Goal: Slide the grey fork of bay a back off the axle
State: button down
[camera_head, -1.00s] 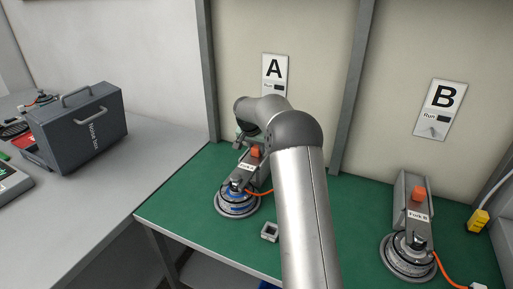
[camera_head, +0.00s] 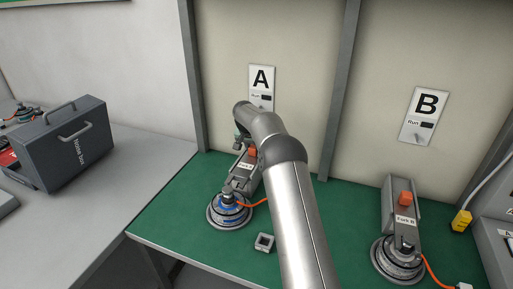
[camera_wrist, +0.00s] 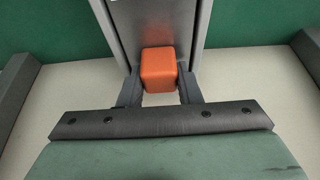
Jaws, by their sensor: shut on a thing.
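The grey fork of bay A (camera_head: 238,180) lies on the green bench, pointing towards the round hub motor (camera_head: 229,214) in front of it. The hub's dark axle end (camera_head: 228,199) stands up near the fork's front end. I cannot tell whether the two still touch. The orange block (camera_head: 252,153) sits on the fork's rear part. My gripper (camera_wrist: 159,85) is shut on this orange block (camera_wrist: 158,66), one finger on each side. In the wrist view the grey fork (camera_wrist: 120,28) runs away behind the block. In the head view my arm partly hides the fork's rear.
A small grey square socket (camera_head: 264,242) lies right of the hub. An orange cable (camera_head: 255,203) runs from the hub beneath my arm. Bay B holds a similar fork (camera_head: 388,200) and hub. A post (camera_head: 338,90) divides the bays. A nose box (camera_head: 75,145) stands on the left table.

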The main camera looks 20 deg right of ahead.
aim_at(247, 164)
jog(key=c, duration=1.3)
grip_release()
jog(key=b+v, duration=0.2)
jog(key=v, duration=1.5)
jog(key=shift+s+a+r, duration=0.1)
jog(key=shift+s+r, duration=0.05)
jog(key=shift+r, duration=0.05)
